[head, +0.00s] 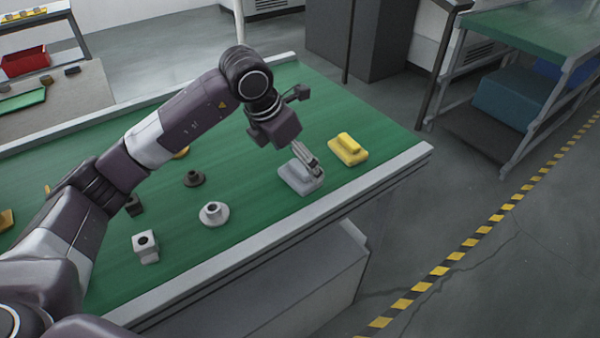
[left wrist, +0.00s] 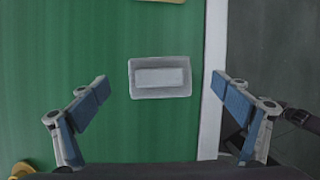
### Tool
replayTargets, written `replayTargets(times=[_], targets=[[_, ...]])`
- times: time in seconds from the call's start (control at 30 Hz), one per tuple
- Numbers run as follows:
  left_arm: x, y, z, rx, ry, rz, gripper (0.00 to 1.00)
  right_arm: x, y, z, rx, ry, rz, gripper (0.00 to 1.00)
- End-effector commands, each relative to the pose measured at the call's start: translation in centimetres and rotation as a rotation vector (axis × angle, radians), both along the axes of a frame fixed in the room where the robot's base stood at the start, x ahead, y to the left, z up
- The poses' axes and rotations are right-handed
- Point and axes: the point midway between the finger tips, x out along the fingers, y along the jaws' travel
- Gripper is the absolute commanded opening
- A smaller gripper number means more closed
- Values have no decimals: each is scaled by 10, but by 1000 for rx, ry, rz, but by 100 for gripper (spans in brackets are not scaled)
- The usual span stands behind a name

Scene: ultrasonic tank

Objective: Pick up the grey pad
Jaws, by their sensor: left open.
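The grey pad (head: 296,182) lies on the green table near its front edge, to the left of a yellow pad of similar shape. It has a raised block on a flat base. My left gripper (head: 312,167) is over the grey pad in the head view and hides part of it. In the left wrist view the grey pad (left wrist: 160,92) lies between the two spread fingers of my left gripper (left wrist: 162,95) and a little above their line. The gripper is open and holds nothing. My right gripper is not in view.
A yellow pad (head: 348,150) lies to the right. A light flanged part (head: 214,214), a dark flanged part (head: 194,178) and a white block (head: 146,246) lie to the left. The table's pale edge (left wrist: 213,60) runs close beside the grey pad.

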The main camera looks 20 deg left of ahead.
Motion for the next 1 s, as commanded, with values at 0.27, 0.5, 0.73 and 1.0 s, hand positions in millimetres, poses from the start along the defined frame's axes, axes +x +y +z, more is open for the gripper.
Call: replayTargets(times=[0.27, 0.5, 0.73, 1.0], targets=[[11, -7, -31, 0, 2, 0, 93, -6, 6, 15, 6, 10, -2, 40], [12, -7, -34, 0, 0, -1, 93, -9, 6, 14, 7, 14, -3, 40], [12, -7, -33, 0, 0, 0, 67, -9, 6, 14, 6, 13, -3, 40], [12, -7, -33, 0, 0, 0, 48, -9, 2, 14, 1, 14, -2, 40]])
